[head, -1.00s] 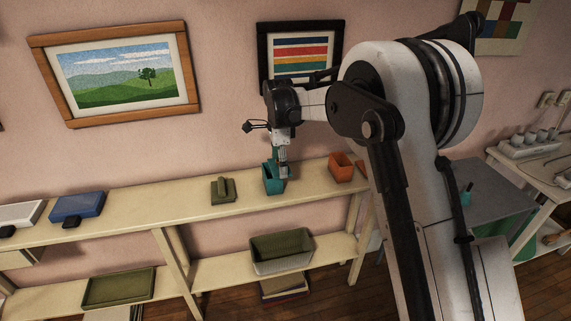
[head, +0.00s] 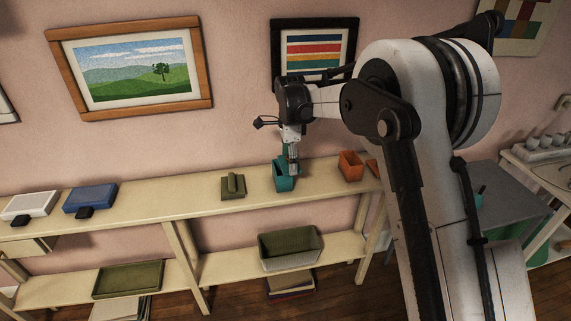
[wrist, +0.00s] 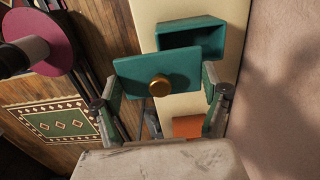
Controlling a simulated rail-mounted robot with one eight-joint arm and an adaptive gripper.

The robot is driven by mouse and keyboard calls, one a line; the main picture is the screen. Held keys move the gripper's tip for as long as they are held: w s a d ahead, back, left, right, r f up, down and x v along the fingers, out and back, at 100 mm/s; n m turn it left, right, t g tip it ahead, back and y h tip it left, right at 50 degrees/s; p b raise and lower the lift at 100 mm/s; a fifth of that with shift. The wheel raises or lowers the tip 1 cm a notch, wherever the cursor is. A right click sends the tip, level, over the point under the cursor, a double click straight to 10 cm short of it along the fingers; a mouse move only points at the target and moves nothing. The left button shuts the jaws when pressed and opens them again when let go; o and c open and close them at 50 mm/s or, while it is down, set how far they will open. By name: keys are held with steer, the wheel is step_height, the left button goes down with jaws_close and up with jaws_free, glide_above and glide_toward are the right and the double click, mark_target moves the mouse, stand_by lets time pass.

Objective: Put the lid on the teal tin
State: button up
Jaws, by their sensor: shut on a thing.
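The teal tin (head: 282,183) stands open on the top shelf in the head view. In the wrist view the tin (wrist: 192,30) shows its hollow inside, with its near part covered by the lid. My gripper (wrist: 160,80) is shut on the lid, with one finger at each side. In the head view my gripper (head: 293,160) is just over the tin, and the lid looks tilted there. The lid is offset from the tin's opening; I cannot tell whether they touch.
An orange box (head: 350,166) stands right of the tin, with an orange piece beside it. A green lidded tin (head: 233,186) stands to the left. The pink wall is close behind the shelf (head: 195,205). A green basket (head: 290,248) sits on the lower shelf.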

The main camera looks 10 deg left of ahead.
mark_target(282, 157)
steer(key=w+a+r+p, duration=0.1)
steer(key=p, duration=0.1)
steer(key=w+a+r+p, duration=0.1)
steer(key=w, duration=0.1)
steer(key=shift+a+r+p, duration=0.2)
steer(key=shift+p, duration=0.2)
steer(key=shift+w+a+r+p, duration=0.1)
steer(key=shift+w+a+p, duration=0.3)
steer(key=shift+w, duration=0.15)
steer(key=shift+b, duration=0.3)
steer(key=shift+f+b, duration=1.55)
steer(key=shift+f, duration=1)
steer(key=shift+f+b, duration=0.85)
steer(key=shift+b, duration=0.05)
steer(key=o, duration=1.8)
steer(key=shift+r, duration=0.1)
steer(key=shift+c, duration=0.2)
